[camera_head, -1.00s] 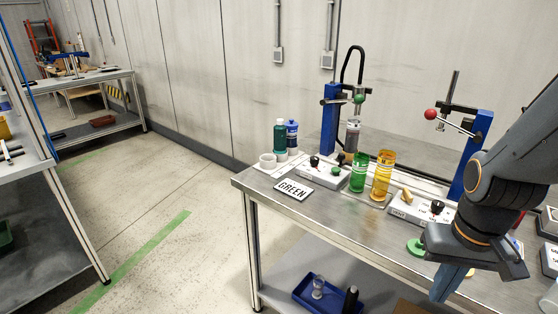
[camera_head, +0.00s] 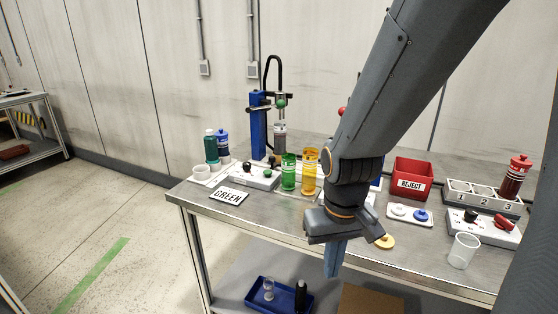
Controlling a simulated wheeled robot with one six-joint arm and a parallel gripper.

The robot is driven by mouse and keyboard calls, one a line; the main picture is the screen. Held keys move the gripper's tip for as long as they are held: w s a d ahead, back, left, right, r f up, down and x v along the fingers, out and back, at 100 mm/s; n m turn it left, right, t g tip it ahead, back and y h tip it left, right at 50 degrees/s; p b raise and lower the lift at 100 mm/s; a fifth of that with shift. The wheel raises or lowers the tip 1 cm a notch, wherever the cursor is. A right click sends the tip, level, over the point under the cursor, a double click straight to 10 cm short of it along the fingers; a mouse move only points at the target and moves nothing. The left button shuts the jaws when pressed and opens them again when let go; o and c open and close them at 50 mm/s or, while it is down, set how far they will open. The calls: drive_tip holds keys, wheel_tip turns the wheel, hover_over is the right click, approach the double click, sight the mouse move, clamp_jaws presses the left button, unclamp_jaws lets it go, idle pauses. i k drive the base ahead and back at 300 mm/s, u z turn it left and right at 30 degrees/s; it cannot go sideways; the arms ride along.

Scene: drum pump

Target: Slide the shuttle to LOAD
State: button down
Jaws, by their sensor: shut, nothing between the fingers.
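My gripper (camera_head: 335,262) is shut and empty, pointing down in front of the bench's front edge. At the back left of the bench stands a blue pump stand (camera_head: 258,135) with a black hose and a clear vessel (camera_head: 280,143) under its head. I cannot clearly pick out the shuttle or a LOAD mark; my arm hides the bench's middle, including most of the second blue stand.
Right of my arm are a red REJECT bin (camera_head: 411,183), a numbered rack (camera_head: 478,199), a red bottle (camera_head: 514,178), a knob box (camera_head: 484,230) and a clear cup (camera_head: 463,251). The left floor is clear.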

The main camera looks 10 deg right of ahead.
sight(274, 160)
drive_tip(key=z, duration=2.55)
drive_tip(key=k, duration=1.15)
drive_tip(key=u, duration=1.75)
drive_tip(key=i, duration=1)
